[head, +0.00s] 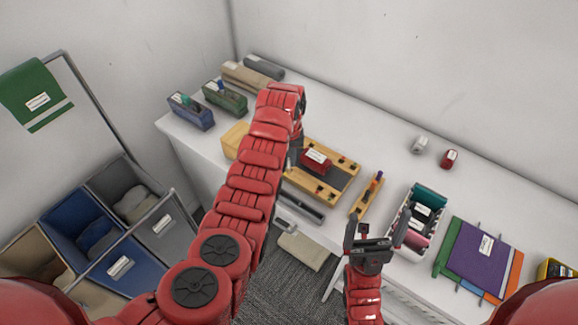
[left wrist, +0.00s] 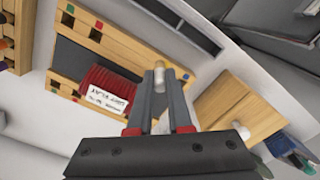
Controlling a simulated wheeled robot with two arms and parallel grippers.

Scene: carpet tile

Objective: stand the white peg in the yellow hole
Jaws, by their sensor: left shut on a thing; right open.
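My left gripper (left wrist: 158,98) is shut on the white peg (left wrist: 159,75), a short pale cylinder between its fingertips. In the left wrist view the peg is over or near the edge of the wooden frame board (left wrist: 125,50). I cannot tell the height between them. The board has red, blue and green marks along its rails; I cannot make out the yellow hole. In the head view the board (head: 335,189) lies on the white table, and my left arm largely hides the left gripper and the peg. My right gripper (head: 375,228) is open and empty at the table's front edge.
A dark red labelled block (head: 316,161) sits on the board. A wooden block (head: 235,138) is left of my arm. A narrow wooden rack (head: 367,195), a basket (head: 408,240) and folders (head: 480,253) lie to the right. The table's back right is mostly clear.

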